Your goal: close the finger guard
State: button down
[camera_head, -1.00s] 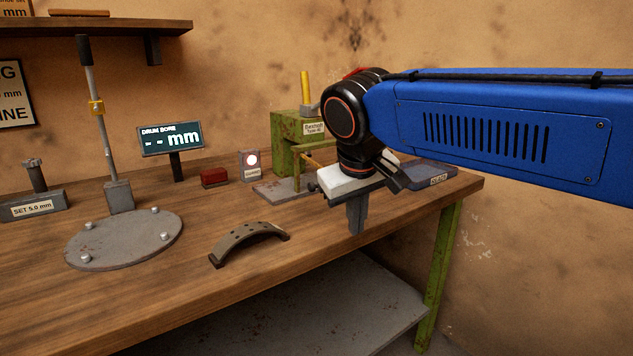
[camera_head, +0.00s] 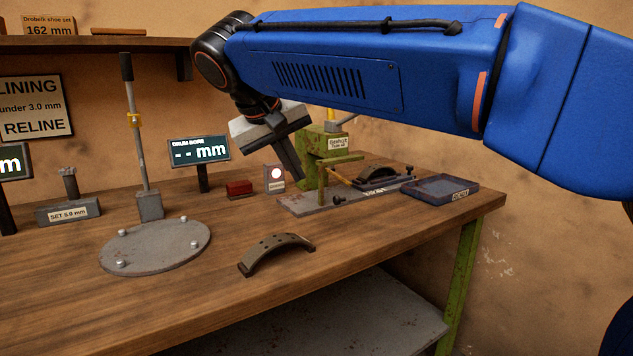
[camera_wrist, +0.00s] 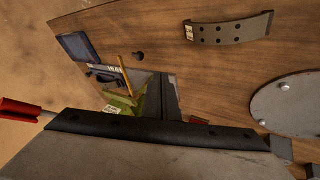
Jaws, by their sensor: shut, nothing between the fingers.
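The green riveting press (camera_head: 325,150) stands on a grey base plate near the back right of the bench. A yellowish bar frame (camera_head: 342,159), which looks like the finger guard, stands out at its front; I cannot tell its exact angle. In the wrist view a yellow bar (camera_wrist: 125,76) shows beside the green press (camera_wrist: 122,104). My gripper (camera_head: 293,174) is shut and empty, tilted downward, just left of the press in the picture. In the wrist view its dark fingers (camera_wrist: 162,98) partly hide the press. I cannot tell whether they touch it.
A small box with a lit pinkish lamp (camera_head: 275,178) and a red block (camera_head: 239,188) stand left of the press. A blue tray (camera_head: 440,188) is to the right. Another curved shoe (camera_head: 277,254) lies in front.

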jog(key=w+d+f, duration=0.6)
jog(key=f, duration=0.1)
jog(key=shift+w+f, duration=0.2)
jog(key=shift+f, duration=0.2)
jog(key=shift+d, duration=0.15)
